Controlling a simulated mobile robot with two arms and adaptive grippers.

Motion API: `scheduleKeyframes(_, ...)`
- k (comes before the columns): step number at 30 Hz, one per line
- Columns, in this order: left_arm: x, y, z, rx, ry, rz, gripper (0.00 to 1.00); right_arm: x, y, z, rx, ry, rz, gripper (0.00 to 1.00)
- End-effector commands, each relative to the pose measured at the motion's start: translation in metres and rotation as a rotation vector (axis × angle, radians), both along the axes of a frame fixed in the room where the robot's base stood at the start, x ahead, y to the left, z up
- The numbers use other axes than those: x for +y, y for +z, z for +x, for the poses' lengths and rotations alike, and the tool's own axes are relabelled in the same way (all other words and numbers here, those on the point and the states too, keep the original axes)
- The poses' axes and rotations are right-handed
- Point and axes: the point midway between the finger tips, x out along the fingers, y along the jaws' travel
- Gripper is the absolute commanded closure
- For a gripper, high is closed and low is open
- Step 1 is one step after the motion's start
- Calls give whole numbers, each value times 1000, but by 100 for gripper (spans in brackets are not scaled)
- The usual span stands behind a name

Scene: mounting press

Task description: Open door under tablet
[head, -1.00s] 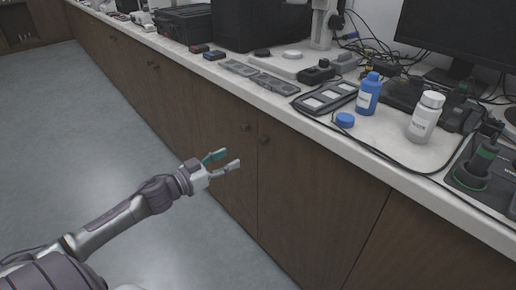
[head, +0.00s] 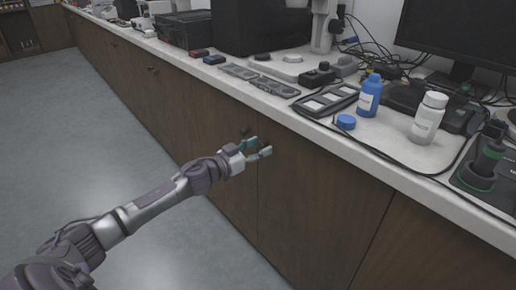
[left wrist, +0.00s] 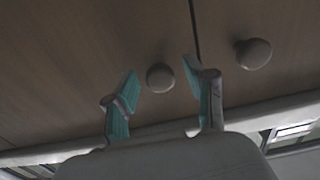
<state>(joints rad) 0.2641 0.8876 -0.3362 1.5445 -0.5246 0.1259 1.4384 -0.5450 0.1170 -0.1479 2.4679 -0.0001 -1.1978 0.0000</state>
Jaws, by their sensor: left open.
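Two brown cabinet doors meet under the white counter: a left door (head: 205,125) and a right door (head: 315,200). Both look shut. The left door's round knob (head: 243,131) shows just above my left gripper (head: 262,146) in the head view. My left gripper is open at the right door's knob, which it largely hides there. In the left wrist view, where the counter edge is at the bottom, that knob (left wrist: 160,77) lies between the open fingertips (left wrist: 160,73), with no clear contact. The other knob (left wrist: 254,53) is outside the fingers. I cannot make out a tablet for certain.
On the counter (head: 350,150) stand a blue bottle (head: 368,98), a white bottle (head: 428,118), a blue cap (head: 345,122), a black frame with pale squares (head: 326,100), and a monitor (head: 460,35). A cable runs near the front edge. The grey floor (head: 90,130) at left is clear.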

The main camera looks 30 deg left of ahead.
Motion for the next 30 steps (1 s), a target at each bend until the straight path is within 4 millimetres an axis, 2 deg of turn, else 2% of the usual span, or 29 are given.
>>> scheduleKeyframes(7, 0, 0, 0, 0, 0, -1, 45, 0, 0, 0, -2, 0, 0, 28)
scheduleKeyframes(17, 0, 0, 0, 0, 0, -1, 100, 0, 0, 0, -1, 1, 1, 28)
scheduleKeyframes(27, -1, 0, 0, 0, 1, -1, 100, 0, 0, -1, 3, 1, 0, 28)
scheduleKeyframes(30, -4, 1, 0, 1, 5, -2, 100, -3, -2, -6, 37, -4, -9, 28)
